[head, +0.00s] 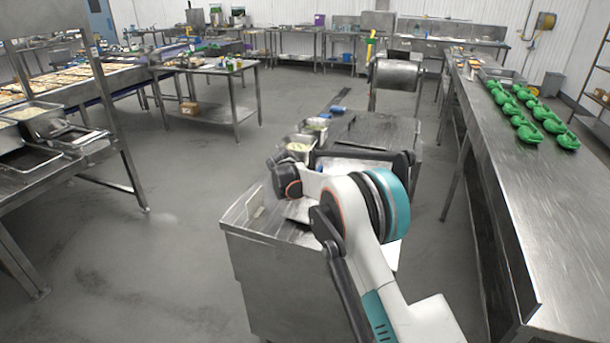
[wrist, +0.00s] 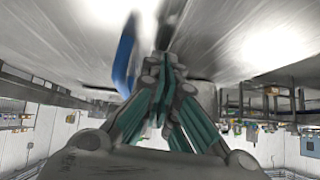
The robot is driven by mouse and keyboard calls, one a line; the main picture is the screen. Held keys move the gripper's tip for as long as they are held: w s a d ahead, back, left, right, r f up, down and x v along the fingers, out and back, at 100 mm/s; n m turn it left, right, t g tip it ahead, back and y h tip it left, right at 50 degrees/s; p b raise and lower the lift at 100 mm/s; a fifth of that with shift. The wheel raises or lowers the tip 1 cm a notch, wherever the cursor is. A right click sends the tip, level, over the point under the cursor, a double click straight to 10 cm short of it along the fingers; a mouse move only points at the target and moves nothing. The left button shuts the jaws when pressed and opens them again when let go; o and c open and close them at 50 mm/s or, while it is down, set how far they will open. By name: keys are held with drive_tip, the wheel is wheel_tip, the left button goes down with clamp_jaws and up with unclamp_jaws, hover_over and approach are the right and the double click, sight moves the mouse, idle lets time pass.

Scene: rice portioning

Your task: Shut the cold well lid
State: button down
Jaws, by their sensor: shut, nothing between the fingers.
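A low steel unit (head: 285,280) stands in the middle of the head view, with a flat metal top (head: 378,132) at its far end. I cannot tell which panel is the cold well lid; my arm covers the middle of the unit. A blurred blue strip (wrist: 124,58) shows beside the fingertips.
Food pans (head: 300,148) sit along the unit's left side. A long steel table (head: 490,170) with several green items (head: 528,132) runs along the right. A steel rack (head: 60,150) stands at left. Open floor (head: 165,240) lies between the rack and the unit.

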drive_tip(key=shift+a+f+h, duration=0.25)
drive_tip(key=shift+f+h, duration=0.15)
drive_tip(key=shift+f, duration=0.65)
drive_tip(key=shift+f+n, duration=0.1)
drive_tip(key=shift+n, duration=0.2)
drive_tip(key=shift+f, duration=0.1)
